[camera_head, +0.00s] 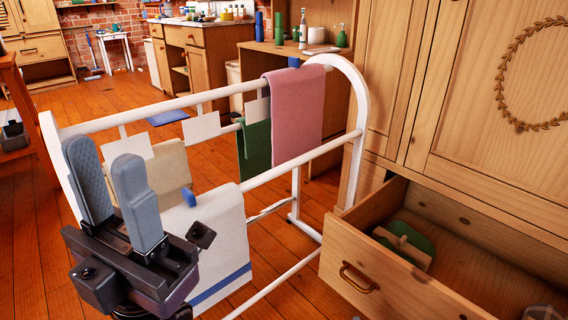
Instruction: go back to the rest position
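My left gripper (104,160) is in the lower left, fingers pointing up. Its two grey fingers stand apart with a gap and nothing between them. It is in front of the near left end of the white drying rack (362,100) and overlaps it in the picture; whether they touch I cannot tell. A small grey rounded piece at the bottom right edge may be the tip of my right gripper (542,313); the rest of it is out of the picture.
Pink (294,115), green (254,150) and white (215,235) cloths hang on the rack. A wooden drawer (365,275) stands open at the right, holding a green item (405,242). The wardrobe (480,90) rises behind it.

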